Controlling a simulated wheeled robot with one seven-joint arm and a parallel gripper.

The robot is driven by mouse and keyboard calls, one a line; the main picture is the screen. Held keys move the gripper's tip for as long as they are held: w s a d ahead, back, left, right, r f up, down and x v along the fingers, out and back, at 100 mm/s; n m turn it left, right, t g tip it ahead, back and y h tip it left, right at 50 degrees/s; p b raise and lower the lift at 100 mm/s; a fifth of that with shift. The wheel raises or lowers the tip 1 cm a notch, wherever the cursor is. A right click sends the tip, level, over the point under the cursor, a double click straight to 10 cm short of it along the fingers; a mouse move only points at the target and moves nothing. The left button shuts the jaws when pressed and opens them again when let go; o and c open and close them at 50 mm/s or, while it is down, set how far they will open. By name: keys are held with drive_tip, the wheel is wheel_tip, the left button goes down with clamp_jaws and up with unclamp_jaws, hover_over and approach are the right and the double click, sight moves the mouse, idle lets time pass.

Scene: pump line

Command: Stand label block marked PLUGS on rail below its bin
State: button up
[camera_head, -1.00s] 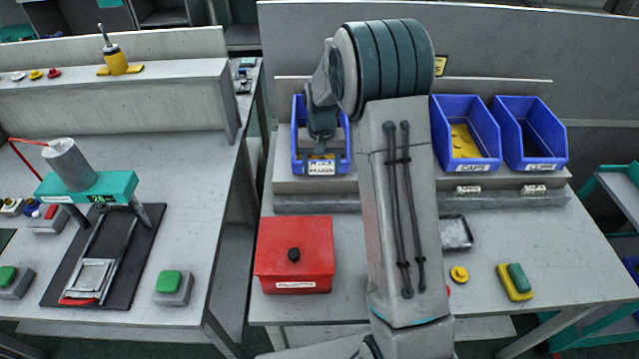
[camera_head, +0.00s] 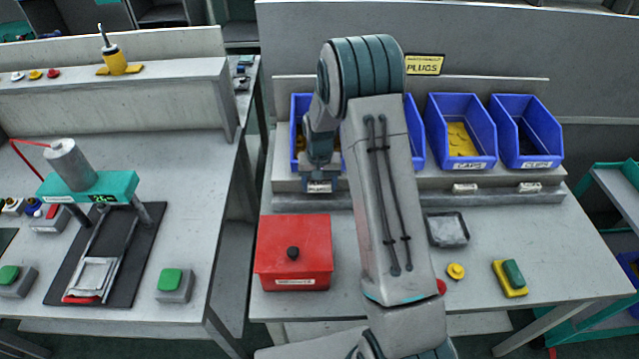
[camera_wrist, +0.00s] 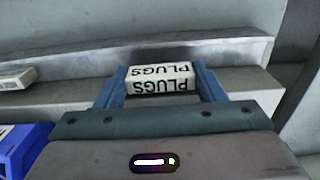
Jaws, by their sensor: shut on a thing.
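My gripper (camera_head: 319,186) is low in front of the leftmost blue bin (camera_head: 296,130). Its two blue fingers show in the wrist view (camera_wrist: 160,84), shut on the white label block (camera_wrist: 160,79) at its two ends. The block bears PLUGS in black on two faces, upside down in that view. In the head view the block (camera_head: 319,188) is a small pale patch at the grey rail (camera_head: 400,201) below that bin. I cannot tell whether its underside touches the rail. My arm and gripper partly hide the bin and its front label.
Label blocks stand on the rail under the CAPS bin (camera_head: 460,135) and the rightmost bin (camera_head: 526,135). Another bin is mostly behind my arm. A red box (camera_head: 293,250) and grey tray (camera_head: 447,229) are on the table.

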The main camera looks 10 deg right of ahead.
sight(320, 184)
drive_tip(key=shift+s+f+b, duration=0.3)
drive_tip(key=shift+f+b, duration=0.05)
drive_tip(key=shift+f, duration=0.1)
drive_tip(key=o, duration=1)
drive_tip(key=shift+s+f, duration=0.1)
drive_tip(key=shift+f, duration=0.05)
drive_tip(key=shift+r+p, duration=0.55)
drive_tip(key=s+r+b, duration=0.2)
drive_tip(key=s+r, duration=0.1)
drive_tip(key=r, duration=1.5)
drive_tip(key=s+r+t, duration=0.1)
drive_tip(key=s+r, duration=0.1)
drive_tip(key=s, duration=0.6)
drive_tip(key=s+r+n+t, duration=0.1)
drive_tip(key=s+r, duration=0.1)
drive_tip(key=s, duration=0.7)
drive_tip(key=s+r+n+t, duration=0.1)
drive_tip(key=s+r, duration=0.1)
drive_tip(key=s, duration=0.6)
drive_tip(key=shift+s+r+t, duration=0.2)
drive_tip(key=shift+t, duration=0.1)
